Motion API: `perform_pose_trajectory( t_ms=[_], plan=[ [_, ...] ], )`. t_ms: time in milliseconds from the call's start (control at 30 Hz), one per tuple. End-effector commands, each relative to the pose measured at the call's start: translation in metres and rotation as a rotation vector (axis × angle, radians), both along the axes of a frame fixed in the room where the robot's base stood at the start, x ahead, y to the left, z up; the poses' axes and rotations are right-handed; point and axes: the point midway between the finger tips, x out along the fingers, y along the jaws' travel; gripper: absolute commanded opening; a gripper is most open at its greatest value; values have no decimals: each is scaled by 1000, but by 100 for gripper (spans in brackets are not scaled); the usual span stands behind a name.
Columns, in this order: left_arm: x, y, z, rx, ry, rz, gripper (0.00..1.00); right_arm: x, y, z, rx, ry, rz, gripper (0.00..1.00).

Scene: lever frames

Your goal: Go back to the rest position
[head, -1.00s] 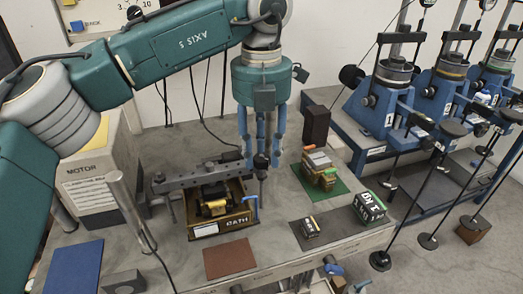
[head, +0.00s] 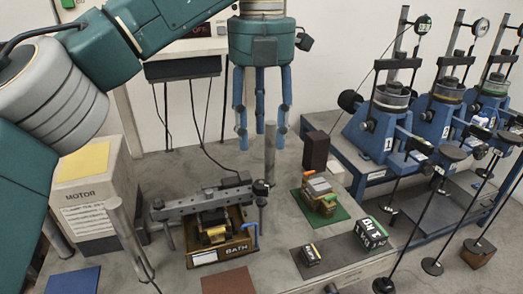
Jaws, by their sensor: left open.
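My left gripper (head: 262,128) hangs from the green arm with its blue fingers pointing down. The fingers are apart with nothing between them. It is above the bench, behind and above the bath assembly, and touches nothing that I can see. The bath box (head: 240,246), marked BATH, stands on the bench with a grey bar (head: 195,207) across its top. A grey upright post (head: 270,155) stands below the fingers. My right gripper does not show.
A green mat (head: 335,216) carries a stacked block. A motor box (head: 85,195) stands at left. Blue lever frames (head: 375,130) line the right.

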Motion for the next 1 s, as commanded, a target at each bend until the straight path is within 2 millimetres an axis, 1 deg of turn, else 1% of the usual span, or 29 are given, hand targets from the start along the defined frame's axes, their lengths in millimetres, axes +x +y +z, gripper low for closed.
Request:
perform_pose_trajectory(
  t_ms=[33, 133, 433, 533, 567, 667, 700, 767, 800, 833, 900, 1000],
  plan=[
    [0, 0, 4, 0, -1, 1, 44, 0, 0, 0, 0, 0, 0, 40],
    [0, 0, 9, 0, -1, 0, 44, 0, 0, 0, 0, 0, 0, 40],
    [0, 0, 10, -1, 0, 0, 44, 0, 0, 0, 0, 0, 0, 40],
    [0, 0, 20, -1, 0, 0, 44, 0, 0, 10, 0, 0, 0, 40],
    [0, 0, 26, -1, 0, 0, 44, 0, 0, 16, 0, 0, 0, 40],
    [0, 0, 57, -1, 0, 0, 44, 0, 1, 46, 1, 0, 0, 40],
    [0, 0, 72, -1, 0, 0, 44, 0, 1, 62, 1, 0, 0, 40],
    [0, 0, 96, -1, 0, 0, 44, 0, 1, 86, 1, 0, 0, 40],
    [0, 0, 112, -1, 0, 0, 44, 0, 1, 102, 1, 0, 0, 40],
    [0, 0, 122, -1, 0, 0, 44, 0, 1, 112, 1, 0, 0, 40],
    [0, 0, 142, -1, 0, 0, 44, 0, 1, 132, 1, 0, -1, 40],
    [0, 0, 162, -1, 0, 0, 44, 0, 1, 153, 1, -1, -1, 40]
  ],
)
